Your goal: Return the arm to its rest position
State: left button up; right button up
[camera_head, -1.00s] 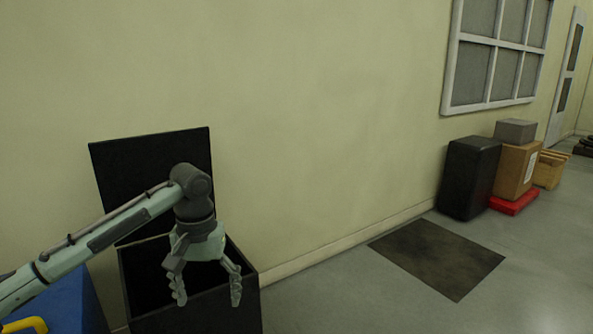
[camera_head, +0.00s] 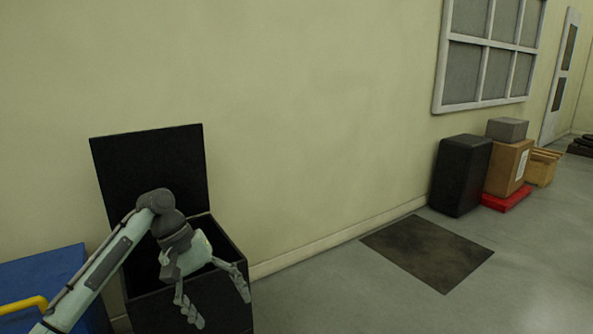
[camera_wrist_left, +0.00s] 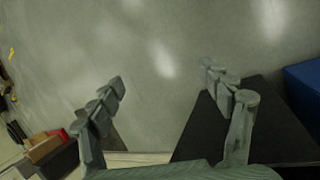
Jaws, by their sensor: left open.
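My left arm comes in from the lower left of the head view. Its gripper (camera_head: 216,299) is open and empty, in front of and over the open black box (camera_head: 215,312). The fingers are spread and tilted toward the lower right. In the left wrist view the gripper (camera_wrist_left: 165,95) shows its two fingers wide apart, with grey floor between and beyond them. My right gripper does not show in either view.
The black box's lid (camera_head: 150,170) stands open near the wall. A blue container (camera_head: 45,275) with a yellow handle is at the left. A dark mat (camera_head: 428,252) lies on the floor. A black case (camera_head: 460,175) and cardboard box (camera_head: 507,167) stand farther right. Open floor lies between.

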pick_arm(q)
notch_tip(320, 180, down, 6)
jog(key=s+a+n+h, duration=0.2)
jog(key=n+h, duration=0.1)
jog(key=h, duration=0.1)
jog(key=w+a+f+m+t+y, duration=0.1)
jog(key=w+a+f+t+y, duration=0.3)
jog(key=w+a, duration=0.45)
jog(key=w+a+r+m+t+y, duration=0.3)
jog(key=w+a+y, duration=0.2)
jog(key=a, duration=0.3)
jog(key=w+a+r+m+t+y, duration=0.3)
jog(key=w+a+t+y, duration=0.1)
jog(key=w+a, duration=0.25)
jog(key=s+d+f+m+g+h, duration=0.1)
jog(key=s+d+f+g, duration=0.15)
jog(key=s+f, duration=0.7)
jog(key=s+d+f+g+h, duration=0.1)
jog(key=s+d+f, duration=0.3)
jog(key=s+f, duration=0.6)
jog(key=s+d+f+g, duration=0.2)
jog(key=s+f, duration=0.4)
jog(key=s, duration=0.6)
jog(key=s+d+f+g+h, duration=0.1)
jog(key=s+d+f, duration=0.3)
jog(key=s, duration=0.9)
jog(key=shift+s+d+f+g, duration=0.25)
jog(key=shift+d+f+g, duration=0.15)
jog(key=shift+f, duration=0.55)
